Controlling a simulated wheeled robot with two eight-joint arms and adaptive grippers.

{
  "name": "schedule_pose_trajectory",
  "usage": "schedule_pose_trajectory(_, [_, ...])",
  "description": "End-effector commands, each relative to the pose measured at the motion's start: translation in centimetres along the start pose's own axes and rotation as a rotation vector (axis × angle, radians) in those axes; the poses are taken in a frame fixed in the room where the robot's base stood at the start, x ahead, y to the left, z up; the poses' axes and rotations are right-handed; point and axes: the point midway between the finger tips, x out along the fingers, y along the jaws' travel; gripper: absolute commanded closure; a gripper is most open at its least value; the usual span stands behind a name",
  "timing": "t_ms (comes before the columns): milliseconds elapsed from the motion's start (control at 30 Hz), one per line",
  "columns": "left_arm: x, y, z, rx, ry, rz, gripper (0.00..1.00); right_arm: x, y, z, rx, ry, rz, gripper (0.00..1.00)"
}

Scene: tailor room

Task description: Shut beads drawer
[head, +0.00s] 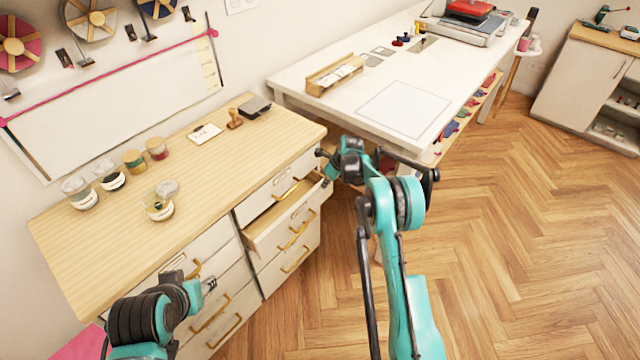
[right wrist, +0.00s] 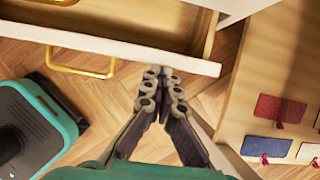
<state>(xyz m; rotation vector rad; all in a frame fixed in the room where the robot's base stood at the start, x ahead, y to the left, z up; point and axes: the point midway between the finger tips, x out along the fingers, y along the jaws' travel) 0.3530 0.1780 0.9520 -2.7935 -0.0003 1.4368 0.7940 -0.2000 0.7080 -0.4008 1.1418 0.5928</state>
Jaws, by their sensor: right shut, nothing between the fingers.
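A drawer in the right column of the wooden-topped cabinet stands pulled out, with its pale front (head: 290,219) clear of the cabinet face. Its label is too small to read, so I cannot tell that it holds beads. In the right wrist view its white front edge (right wrist: 115,47) crosses the top, with a gold handle and bare wood inside. My right gripper (head: 323,166) is shut and empty at the drawer front's far right end. Its fingertips (right wrist: 163,76) are close to the front edge; contact is unclear. My left gripper (head: 209,284) is at the cabinet's near left; its jaws are unclear.
The cabinet top (head: 190,170) carries several jars, a stamp and a card. A white worktable (head: 350,75) stands right behind my right arm, with colored pieces on a shelf beneath. Open wooden floor (head: 520,220) lies to the right.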

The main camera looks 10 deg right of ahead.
Motion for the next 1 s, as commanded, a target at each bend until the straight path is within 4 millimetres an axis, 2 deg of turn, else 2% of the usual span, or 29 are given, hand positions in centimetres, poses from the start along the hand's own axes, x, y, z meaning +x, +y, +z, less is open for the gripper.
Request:
schedule_pose_trajectory(33, [0.2, 0.0, 0.2, 0.000, 0.000, 0.000, 0.59, -0.2, -0.6, -1.1, 0.002, 0.002, -0.001, 1.00])
schedule_pose_trajectory(100, [-0.7, 0.0, -0.5, 0.000, 0.000, 0.000, 0.59, -2.5, -0.6, -0.8, 0.000, 0.001, -0.001, 1.00])
schedule_pose_trajectory(300, [-2.2, 0.0, -1.6, 0.000, 0.000, 0.000, 0.59, -7.1, -0.5, -0.8, 0.000, 0.000, 0.000, 1.00])
schedule_pose_trajectory(433, [-2.8, 0.0, -2.0, 0.000, 0.000, 0.000, 0.59, -9.1, -0.5, -0.8, 0.000, 0.000, 0.000, 1.00])
schedule_pose_trajectory(600, [-3.1, 0.0, -2.2, 0.000, 0.000, 0.000, 0.59, -10.3, 0.2, -0.9, -0.002, 0.000, 0.001, 1.00])
schedule_pose_trajectory(667, [-3.2, 0.0, -2.3, 0.000, 0.000, 0.000, 0.59, -10.6, 1.9, -1.2, -0.004, 0.000, 0.001, 1.00])
schedule_pose_trajectory(767, [-3.5, 0.0, -2.5, 0.000, 0.000, 0.000, 0.59, -11.1, 6.7, -2.4, -0.006, 0.001, 0.002, 1.00])
schedule_pose_trajectory(800, [-3.6, 0.0, -2.6, 0.000, 0.000, 0.000, 0.59, -11.3, 8.8, -3.2, -0.007, 0.001, 0.003, 1.00])
schedule_pose_trajectory(900, [-3.9, 0.0, -2.7, 0.000, 0.000, 0.000, 0.59, -12.2, 13.6, -5.2, -0.004, 0.001, 0.002, 1.00])
schedule_pose_trajectory(1000, [-4.0, 0.0, -2.8, 0.000, 0.000, 0.000, 0.59, -12.8, 16.6, -6.9, -0.003, 0.001, 0.001, 1.00])
